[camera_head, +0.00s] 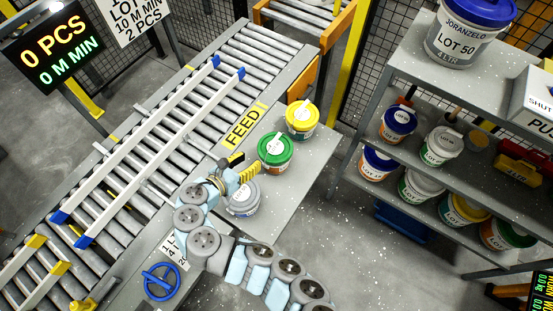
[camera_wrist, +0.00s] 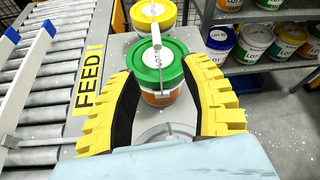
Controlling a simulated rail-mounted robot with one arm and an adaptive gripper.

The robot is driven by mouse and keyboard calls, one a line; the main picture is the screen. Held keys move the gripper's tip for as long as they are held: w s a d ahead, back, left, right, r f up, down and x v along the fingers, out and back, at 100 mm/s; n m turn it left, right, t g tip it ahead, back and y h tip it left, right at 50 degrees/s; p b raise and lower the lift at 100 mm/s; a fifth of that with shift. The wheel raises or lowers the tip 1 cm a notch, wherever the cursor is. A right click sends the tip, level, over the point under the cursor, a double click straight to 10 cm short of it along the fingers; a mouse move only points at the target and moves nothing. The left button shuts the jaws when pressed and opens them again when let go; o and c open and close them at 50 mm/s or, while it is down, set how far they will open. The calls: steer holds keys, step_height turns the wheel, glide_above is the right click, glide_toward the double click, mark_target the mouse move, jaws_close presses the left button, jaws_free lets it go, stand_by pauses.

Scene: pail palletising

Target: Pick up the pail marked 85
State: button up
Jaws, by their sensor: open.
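My gripper (camera_head: 244,165) is open, with yellow ribbed fingers, above the side table. In the wrist view its fingers (camera_wrist: 163,72) spread to either side of a green-lidded pail (camera_wrist: 160,78), which also shows in the head view (camera_head: 275,151). I cannot tell whether they touch it. A grey-lidded pail (camera_head: 243,199) stands nearer, partly hidden by my arm; its lid (camera_wrist: 165,131) shows low between the fingers. A yellow-lidded pail (camera_head: 302,118) stands behind the green one. I cannot read a number 85 on any of these pails.
A roller conveyor (camera_head: 190,110) with white guide rails lies left of the table (camera_head: 300,190). A shelf rack (camera_head: 405,65) at right holds several pails, including a blue-lidded one marked LOT 50 (camera_head: 458,42). A blue handwheel (camera_head: 162,282) is at the conveyor's near side.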

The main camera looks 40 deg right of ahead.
mark_target(271, 143)
steer(key=p+x, duration=0.1)
steer(key=x, duration=0.8)
steer(key=shift+w+d+f, duration=0.1)
steer(key=shift+d, duration=0.15)
steer(key=shift+w+p+x, duration=0.15)
steer(key=shift+x, duration=0.75)
steer(key=shift+w+p+x, duration=0.15)
steer(key=shift+x, duration=1.65)
steer(key=shift+f, duration=0.1)
jaws_close()
